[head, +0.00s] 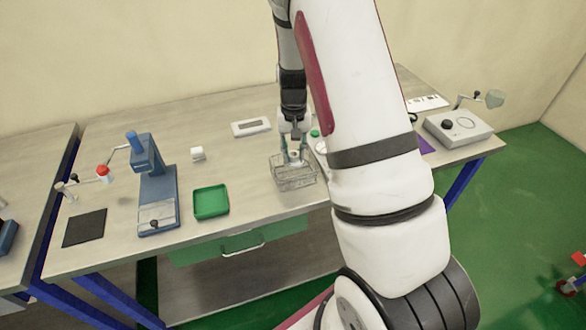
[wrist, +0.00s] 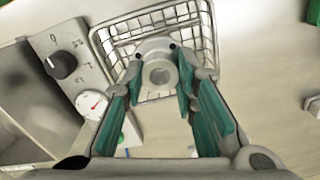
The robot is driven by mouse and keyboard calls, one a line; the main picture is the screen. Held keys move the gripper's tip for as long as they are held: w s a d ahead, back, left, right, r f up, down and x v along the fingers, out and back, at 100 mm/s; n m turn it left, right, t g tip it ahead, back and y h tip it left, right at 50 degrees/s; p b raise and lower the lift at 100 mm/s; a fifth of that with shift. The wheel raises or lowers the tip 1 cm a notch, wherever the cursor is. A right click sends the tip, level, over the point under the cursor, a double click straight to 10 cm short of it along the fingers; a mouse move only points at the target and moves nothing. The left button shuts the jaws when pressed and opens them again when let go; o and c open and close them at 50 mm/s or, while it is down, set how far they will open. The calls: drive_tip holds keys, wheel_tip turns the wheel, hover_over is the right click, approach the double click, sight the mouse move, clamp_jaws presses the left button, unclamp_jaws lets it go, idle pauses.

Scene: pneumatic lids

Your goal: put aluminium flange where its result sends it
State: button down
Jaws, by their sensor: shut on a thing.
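My gripper (head: 294,156) points down at the wire basket (head: 293,182) near the middle of the bench. In the wrist view its teal-padded fingers close on the aluminium flange (wrist: 158,72), a pale grey ring with a central hole and small dark holes. The wire basket (wrist: 112,50) lies behind and below the flange in that view. The flange overlaps the basket's opening; I cannot tell whether it touches the basket. In the head view the flange is small and partly hidden between the fingers.
A panel with a black knob (wrist: 62,65) and a dial gauge (wrist: 92,104) stands left of the basket in the wrist view. In the head view, a green tray (head: 211,202), a blue press (head: 157,182) and a black mat (head: 85,228) are left. A grey device (head: 459,128) stands right.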

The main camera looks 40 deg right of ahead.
sight(294, 174)
drive_tip(key=shift+f+p, duration=0.35)
drive_tip(key=shift+f, duration=2.25)
drive_tip(key=shift+f, duration=0.15)
drive_tip(key=c, duration=1.3)
unclamp_jaws()
